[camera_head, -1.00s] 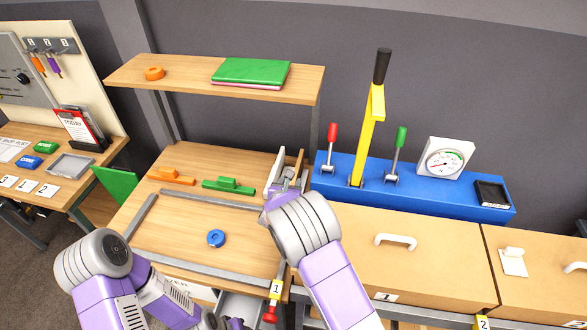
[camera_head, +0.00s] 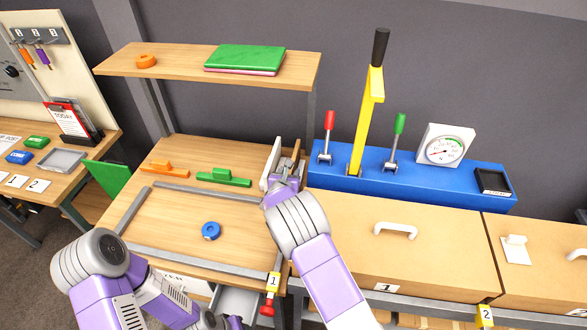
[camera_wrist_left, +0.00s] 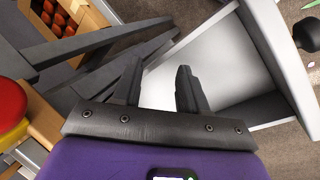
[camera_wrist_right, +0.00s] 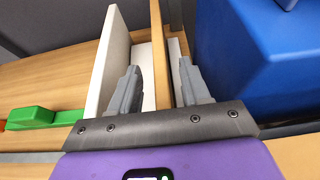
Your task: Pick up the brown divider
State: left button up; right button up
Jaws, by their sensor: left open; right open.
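The brown divider (camera_head: 296,150) is a thin upright board at the back right of the wooden work table, beside a white divider (camera_head: 271,163). In the right wrist view the brown divider (camera_wrist_right: 157,50) runs upright between the fingertips of my right gripper (camera_wrist_right: 160,82). That gripper is open, with one finger on each side of the board, and I see no clear contact. In the head view my right gripper (camera_head: 286,172) partly covers the dividers. My left gripper (camera_wrist_left: 157,85) is open and empty, low by a pale open drawer or tray (camera_wrist_left: 210,60).
A blue block (camera_wrist_right: 245,50) stands close to the right of my right gripper; it carries levers and a gauge (camera_head: 445,148).

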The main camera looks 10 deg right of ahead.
aim_at(294, 169)
jog(key=shift+x, duration=1.05)
jog(key=shift+c, duration=0.5)
grip_shut()
